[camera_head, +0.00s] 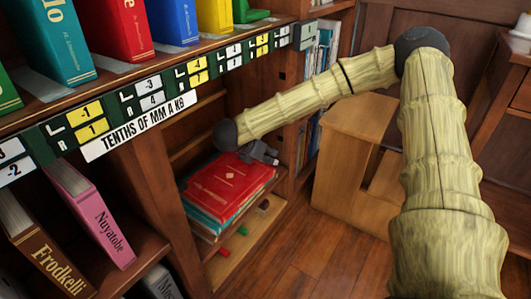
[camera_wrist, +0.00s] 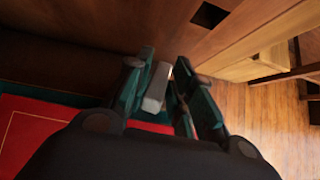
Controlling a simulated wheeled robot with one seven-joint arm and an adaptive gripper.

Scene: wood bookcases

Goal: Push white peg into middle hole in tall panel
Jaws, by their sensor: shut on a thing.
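My gripper (camera_head: 262,153) is low in the bookcase, just above a stack of books, and faces the tall wooden panel (camera_head: 287,103). In the wrist view its dark green fingers (camera_wrist: 167,75) are shut on the white peg (camera_wrist: 157,88), which looks pale grey in shadow. The peg's far end points toward the panel and appears apart from the hole. A dark square hole (camera_wrist: 208,14) shows in the panel, ahead and right of the peg. In the head view a dark square hole (camera_head: 282,76) shows higher on the panel. The peg cannot be made out there.
A red book (camera_head: 228,187) tops the stack below my gripper. Small red (camera_head: 224,252) and green (camera_head: 243,230) blocks lie on the bottom shelf. A wooden step stool (camera_head: 350,165) stands right of the bookcase. The floor (camera_head: 325,250) in front is clear.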

